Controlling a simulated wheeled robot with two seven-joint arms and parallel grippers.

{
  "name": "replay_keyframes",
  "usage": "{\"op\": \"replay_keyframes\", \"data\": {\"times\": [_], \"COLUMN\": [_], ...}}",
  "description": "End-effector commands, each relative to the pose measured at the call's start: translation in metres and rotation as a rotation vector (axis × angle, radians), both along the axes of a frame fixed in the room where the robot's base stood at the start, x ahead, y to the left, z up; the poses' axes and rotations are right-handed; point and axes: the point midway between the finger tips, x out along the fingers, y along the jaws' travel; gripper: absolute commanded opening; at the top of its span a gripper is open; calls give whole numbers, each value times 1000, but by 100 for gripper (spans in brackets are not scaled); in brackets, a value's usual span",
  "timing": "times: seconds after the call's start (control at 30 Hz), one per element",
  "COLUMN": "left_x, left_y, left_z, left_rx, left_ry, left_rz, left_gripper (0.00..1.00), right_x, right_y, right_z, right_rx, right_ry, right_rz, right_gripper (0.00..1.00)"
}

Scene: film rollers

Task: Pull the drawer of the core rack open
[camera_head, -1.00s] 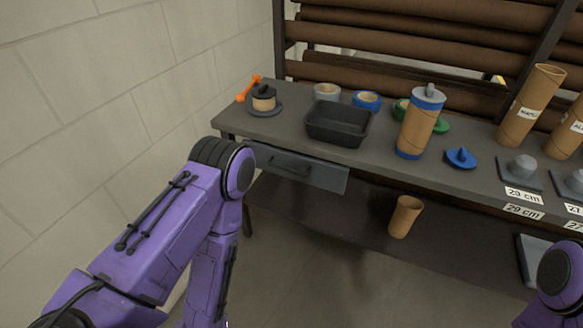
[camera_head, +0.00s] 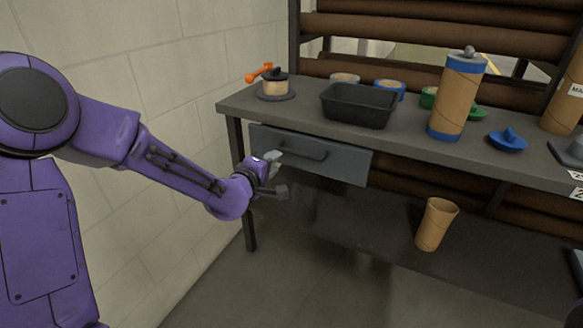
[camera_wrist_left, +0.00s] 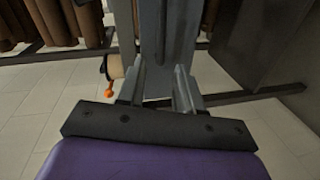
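The grey drawer (camera_head: 345,164) hangs under the left end of the worktop, its front about in line with the worktop edge, so it looks shut. Its dark bar handle (camera_head: 308,153) runs across the front. My left gripper (camera_head: 278,176) is in front of the drawer's left part, just left of and below the handle, and looks apart from it. Its two fingers are spread with nothing between them. In the left wrist view the fingers (camera_wrist_left: 160,88) also stand apart, with a grey surface beyond them. My right gripper is out of view.
On the worktop (camera_head: 420,140) stand a black tray (camera_head: 360,117), a cardboard core with blue ends (camera_head: 456,95) and a tape holder with an orange handle (camera_head: 272,86). A cardboard cup (camera_head: 436,224) stands on the lower shelf. A block wall (camera_head: 195,60) is close on the left.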

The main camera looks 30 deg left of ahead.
Motion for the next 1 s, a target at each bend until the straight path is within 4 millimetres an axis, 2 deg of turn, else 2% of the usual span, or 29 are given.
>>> {"op": "replay_keyframes", "data": {"times": [0.13,0.27,0.5,0.7,0.83,1.0], "left_x": [2,11,62,95,104,104], "left_y": [-5,-5,-5,-5,-6,-6], "left_z": [1,-3,-16,-21,-22,-22], "left_rx": [-127,-163,-161,-161,-162,-163], "left_ry": [13,16,16,16,15,16], "left_rz": [-6,2,3,2,2,2], "left_gripper": [35,35,35,35,35,35], "right_x": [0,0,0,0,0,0], "right_y": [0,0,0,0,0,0], "right_z": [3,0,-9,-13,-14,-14], "right_rx": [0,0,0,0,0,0], "right_ry": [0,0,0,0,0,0], "right_rz": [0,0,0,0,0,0], "right_gripper": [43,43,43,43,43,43]}}
